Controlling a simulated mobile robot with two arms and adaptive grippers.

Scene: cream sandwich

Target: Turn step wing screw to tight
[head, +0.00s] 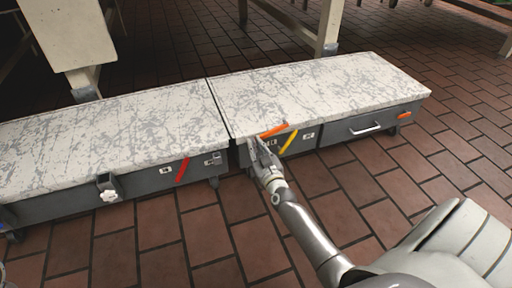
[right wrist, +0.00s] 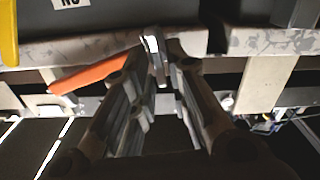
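A low step bench (head: 310,88) has a scuffed pale top and dark grey sides. My right gripper (head: 256,146) is at its front face, close to the left end, beside an orange lever (head: 274,130) and a yellow lever (head: 289,142). In the right wrist view its fingertips (right wrist: 162,50) come close together at a small pale metal piece (right wrist: 152,44). I cannot tell whether they grip it or whether it is the wing screw. A white lobed knob (head: 109,196) sits below a dark bracket on the left bench's front.
The left bench (head: 105,142) adjoins the right one across a narrow gap and has a red lever (head: 182,170). The right bench has a drawer handle (head: 364,130). Pale table legs (head: 330,25) stand behind. The brick floor in front is mostly clear.

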